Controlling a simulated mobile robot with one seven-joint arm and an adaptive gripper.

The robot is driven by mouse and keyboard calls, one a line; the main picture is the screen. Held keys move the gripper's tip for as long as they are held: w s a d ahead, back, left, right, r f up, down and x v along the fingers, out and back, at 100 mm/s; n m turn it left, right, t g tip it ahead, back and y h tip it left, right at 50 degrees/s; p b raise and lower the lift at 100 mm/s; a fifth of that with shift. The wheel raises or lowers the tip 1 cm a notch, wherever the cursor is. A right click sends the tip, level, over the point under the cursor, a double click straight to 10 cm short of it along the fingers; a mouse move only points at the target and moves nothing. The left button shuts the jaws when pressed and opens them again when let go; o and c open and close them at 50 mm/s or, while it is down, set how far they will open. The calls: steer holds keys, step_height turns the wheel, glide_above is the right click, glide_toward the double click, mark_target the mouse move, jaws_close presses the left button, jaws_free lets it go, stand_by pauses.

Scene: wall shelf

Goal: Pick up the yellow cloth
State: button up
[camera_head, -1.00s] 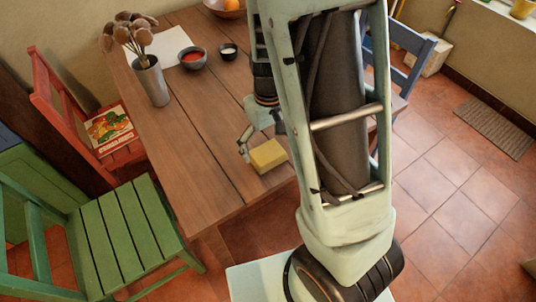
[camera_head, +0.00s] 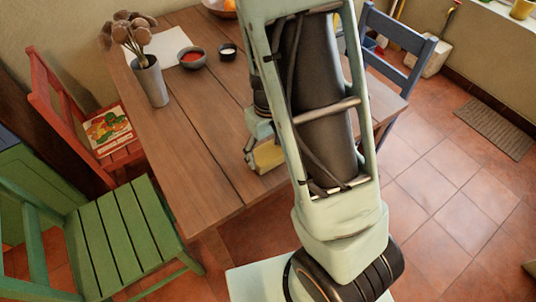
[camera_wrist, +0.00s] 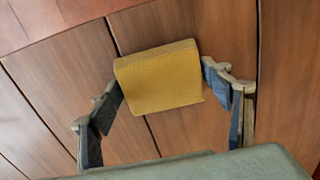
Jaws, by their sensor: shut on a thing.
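The yellow cloth (camera_head: 268,156) is a folded, block-like pad at the front edge area of the wooden table. It also shows in the wrist view (camera_wrist: 160,78), between the two fingertips. My gripper (camera_head: 258,160) is at the cloth; in the wrist view my gripper (camera_wrist: 160,82) has one finger at each side of the cloth, shut on it. My arm hides part of the cloth's right side in the head view. I cannot tell whether the cloth is clear of the table top.
The wooden table (camera_head: 200,130) holds a vase of dried flowers (camera_head: 150,80), a red-filled bowl (camera_head: 191,57) and a small white-filled bowl (camera_head: 228,52) at the back. A green chair (camera_head: 125,235), a red chair (camera_head: 60,115) and a blue chair (camera_head: 410,60) stand around it.

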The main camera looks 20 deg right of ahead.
mark_target(266, 152)
steer(key=shift+r, duration=0.55)
steer(key=r, duration=0.1)
steer(key=r+p, duration=0.1)
steer(key=r, duration=0.1)
steer(key=shift+a, duration=0.3)
steer(key=s+a+r+p, duration=0.1)
steer(key=a+r+p, duration=0.1)
steer(key=a+r, duration=0.7)
steer(key=a, duration=0.4)
steer(key=shift+s+a, duration=0.15)
steer(key=shift+s, duration=0.15)
